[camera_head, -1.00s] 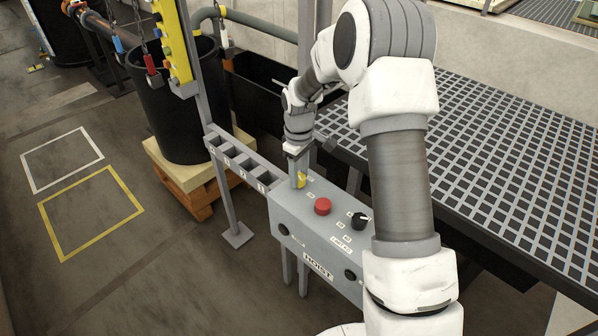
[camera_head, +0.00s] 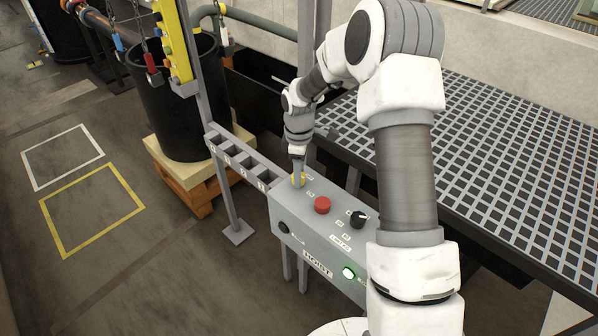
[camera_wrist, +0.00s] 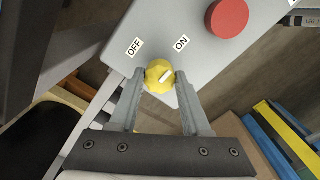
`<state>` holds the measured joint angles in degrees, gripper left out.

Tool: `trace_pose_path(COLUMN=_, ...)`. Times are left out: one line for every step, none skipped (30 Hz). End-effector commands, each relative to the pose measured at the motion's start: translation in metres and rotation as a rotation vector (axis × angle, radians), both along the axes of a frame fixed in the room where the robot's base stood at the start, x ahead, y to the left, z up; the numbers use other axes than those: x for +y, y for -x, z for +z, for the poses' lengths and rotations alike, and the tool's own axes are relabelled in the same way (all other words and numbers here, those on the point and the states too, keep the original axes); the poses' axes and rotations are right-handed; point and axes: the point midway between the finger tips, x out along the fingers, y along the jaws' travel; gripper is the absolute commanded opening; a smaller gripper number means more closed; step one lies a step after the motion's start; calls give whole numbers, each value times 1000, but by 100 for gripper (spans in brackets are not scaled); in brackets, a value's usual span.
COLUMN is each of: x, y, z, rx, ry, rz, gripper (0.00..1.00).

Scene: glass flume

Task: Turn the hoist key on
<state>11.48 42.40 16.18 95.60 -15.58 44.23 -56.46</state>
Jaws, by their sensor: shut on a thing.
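The hoist key is a yellow faceted knob (camera_wrist: 159,73) at the far left end of the grey HOIST box (camera_head: 322,238). In the wrist view its white mark points up and right, toward the ON label (camera_wrist: 181,43) and away from the OFF label (camera_wrist: 134,47). My gripper (camera_wrist: 160,77) is shut on the knob, one finger on each side. In the head view my gripper (camera_head: 298,180) mostly hides the knob. A green lamp (camera_head: 348,272) on the box front is lit.
A red button (camera_head: 322,205) and a black dial (camera_head: 358,220) sit on the box top near the knob. A slotted grey rail (camera_head: 240,160) stands left of the box. A dark grating (camera_head: 500,190) lies to the right.

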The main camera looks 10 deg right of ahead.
Motion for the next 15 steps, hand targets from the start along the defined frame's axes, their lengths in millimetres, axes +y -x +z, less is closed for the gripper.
trace_pose_path(x=0, y=-1, z=1, rx=-2, ry=1, rz=3, gripper=0)
trace_pose_path(x=0, y=-1, z=1, rx=-2, ry=1, rz=2, gripper=0)
trace_pose_path(x=0, y=-1, z=1, rx=-2, ry=1, rz=2, gripper=0)
trace_pose_path(x=0, y=-1, z=1, rx=-2, ry=1, rz=2, gripper=0)
trace_pose_path(x=0, y=-1, z=1, rx=-2, ry=1, rz=2, gripper=0)
trace_pose_path(x=0, y=-1, z=1, rx=-2, ry=1, rz=2, gripper=0)
trace_pose_path(x=0, y=-1, z=1, rx=-2, ry=1, rz=2, gripper=0)
trace_pose_path(x=0, y=-1, z=1, rx=-2, ry=1, rz=2, gripper=0)
trace_pose_path(x=0, y=-1, z=1, rx=-2, ry=1, rz=2, gripper=55)
trace_pose_path(x=0, y=-1, z=1, rx=-2, ry=1, rz=2, gripper=60)
trace_pose_path(x=0, y=-1, z=1, rx=-2, ry=1, rz=2, gripper=65)
trace_pose_path(x=0, y=-1, z=1, rx=-2, ry=1, rz=1, gripper=72)
trace_pose_path(x=0, y=-1, z=1, rx=-2, ry=1, rz=1, gripper=76)
trace_pose_path(x=0, y=-1, z=0, rx=-2, ry=1, rz=1, gripper=76)
trace_pose_path(x=0, y=0, z=0, rx=-1, ry=0, rz=1, gripper=76)
